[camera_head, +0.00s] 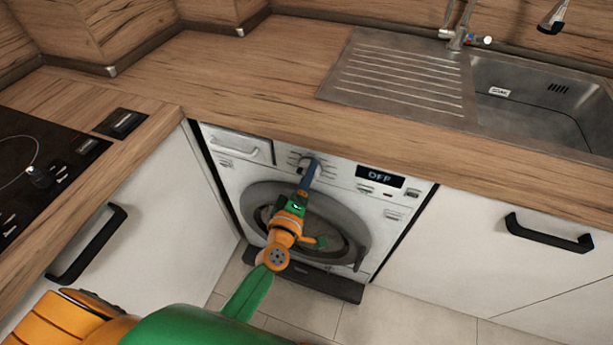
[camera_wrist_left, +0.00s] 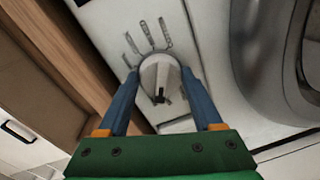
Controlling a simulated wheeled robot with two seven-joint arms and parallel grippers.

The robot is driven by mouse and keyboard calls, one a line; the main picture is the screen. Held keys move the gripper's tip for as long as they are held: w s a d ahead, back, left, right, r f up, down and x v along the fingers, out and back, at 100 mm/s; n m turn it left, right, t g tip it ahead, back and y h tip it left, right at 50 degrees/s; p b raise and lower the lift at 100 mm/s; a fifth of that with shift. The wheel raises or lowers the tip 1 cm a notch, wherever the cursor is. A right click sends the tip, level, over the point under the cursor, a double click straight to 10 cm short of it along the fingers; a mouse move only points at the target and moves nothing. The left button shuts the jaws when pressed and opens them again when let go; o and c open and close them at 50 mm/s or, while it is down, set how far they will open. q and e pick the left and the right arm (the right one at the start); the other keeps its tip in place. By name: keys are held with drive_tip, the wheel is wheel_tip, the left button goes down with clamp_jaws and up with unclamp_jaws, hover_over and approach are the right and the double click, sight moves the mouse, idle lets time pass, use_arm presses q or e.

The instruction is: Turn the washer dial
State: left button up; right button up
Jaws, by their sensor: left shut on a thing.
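The washer (camera_head: 345,190) stands under the counter, with a white front, a round grey door and a display reading OFF (camera_head: 380,176). Its dial (camera_wrist_left: 160,78) is a pale round knob with a dark mark, set among printed marks on the panel. My left gripper (camera_wrist_left: 161,82) has its two blue fingers on either side of the dial and is shut on it. In the head view the left gripper (camera_head: 308,170) reaches the panel left of the display and largely covers the dial. My right gripper is not in view.
A wooden counter edge (camera_head: 320,140) overhangs the washer just above the dial. A black hob (camera_head: 40,165) lies at the left and a steel sink (camera_head: 530,95) at the right. Black cabinet handles (camera_head: 88,245) (camera_head: 548,233) stick out on both sides.

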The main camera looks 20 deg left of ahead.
use_arm(q)
drive_tip(key=shift+n, duration=1.6)
drive_tip(key=shift+r+n, duration=0.1)
drive_tip(key=shift+n, duration=0.2)
drive_tip(key=o, duration=1.4)
drive_tip(key=shift+w, duration=0.1)
drive_tip(key=shift+c, duration=0.2)
drive_tip(key=s, duration=0.7)
drive_tip(key=shift+r, duration=0.2)
